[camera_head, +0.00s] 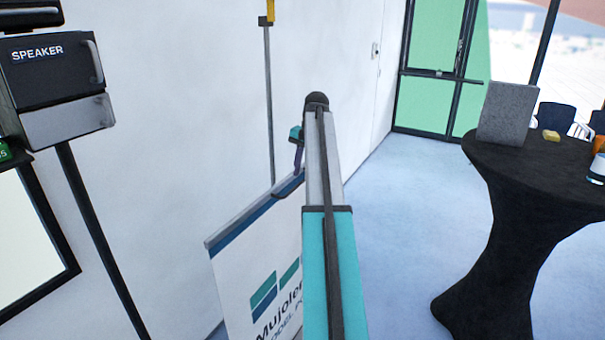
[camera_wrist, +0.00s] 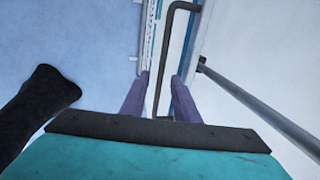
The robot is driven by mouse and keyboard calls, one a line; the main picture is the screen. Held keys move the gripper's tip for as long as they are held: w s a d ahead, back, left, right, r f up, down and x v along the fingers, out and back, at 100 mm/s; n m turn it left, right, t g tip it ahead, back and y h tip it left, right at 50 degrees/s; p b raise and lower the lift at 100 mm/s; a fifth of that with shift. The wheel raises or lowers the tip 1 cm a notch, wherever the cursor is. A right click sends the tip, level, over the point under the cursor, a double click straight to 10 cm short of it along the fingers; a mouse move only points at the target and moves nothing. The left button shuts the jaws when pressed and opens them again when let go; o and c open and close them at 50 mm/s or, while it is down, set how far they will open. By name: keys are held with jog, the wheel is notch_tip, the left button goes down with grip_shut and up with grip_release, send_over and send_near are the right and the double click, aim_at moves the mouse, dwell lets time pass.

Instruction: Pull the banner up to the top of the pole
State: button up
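The banner (camera_head: 245,270) is a white sheet with teal and blue print, low in the head view. Its dark-topped upper bar (camera_head: 235,224) slants up to the right. A thin grey pole (camera_head: 268,100) with a yellow top piece (camera_head: 270,11) stands behind it by the wall. My gripper (camera_head: 297,160) is over the bar's right part, partly hidden by my arm. In the wrist view, its purple fingers (camera_wrist: 160,78) stand apart on both sides of a bent dark rod (camera_wrist: 165,60), likely the bar's handle. I see gaps beside the rod. The pole shows at right (camera_wrist: 250,105).
A black-draped table (camera_head: 510,210) with a grey panel (camera_head: 507,113) and small items stands at right. A speaker box (camera_head: 58,85) and a framed board (camera_head: 30,245) are at left. The floor between the banner and the table is clear.

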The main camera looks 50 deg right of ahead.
jog(key=shift+s+d+r+p, duration=0.15)
jog(key=shift+r+p, duration=0.25)
jog(key=shift+r, duration=0.45)
jog(key=shift+s+a+r+p, duration=0.15)
jog(key=shift+r+p, duration=0.25)
jog(key=shift+r, duration=0.4)
jog(key=shift+s+d+r+p, duration=0.15)
jog(key=shift+s+r+p, duration=0.2)
jog(key=shift+r, duration=0.5)
jog(key=shift+w, duration=0.1)
